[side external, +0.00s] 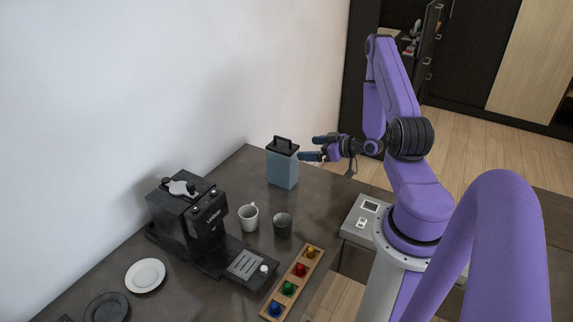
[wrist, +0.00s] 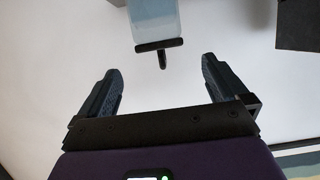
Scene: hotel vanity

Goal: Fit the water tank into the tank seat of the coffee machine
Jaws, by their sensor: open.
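The water tank (side external: 282,170) is a blue-grey box with a black lid and a black handle on top. It stands upright on the dark counter near the wall, behind and to the right of the coffee machine (side external: 172,222). The machine is black, and I cannot make out its tank seat. My gripper (side external: 314,148) is open and empty, just right of the tank at about lid height. In the wrist view the tank (wrist: 152,18) shows at the top, beyond and between the open fingertips of my gripper (wrist: 160,72), with its black handle towards them.
A white mug (side external: 248,217) and a dark cup (side external: 282,225) stand between tank and machine. A wooden tray (side external: 279,298) holds several coloured capsules at the front. A white plate (side external: 145,275) and a dark plate (side external: 106,308) lie left. Counter around the tank is clear.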

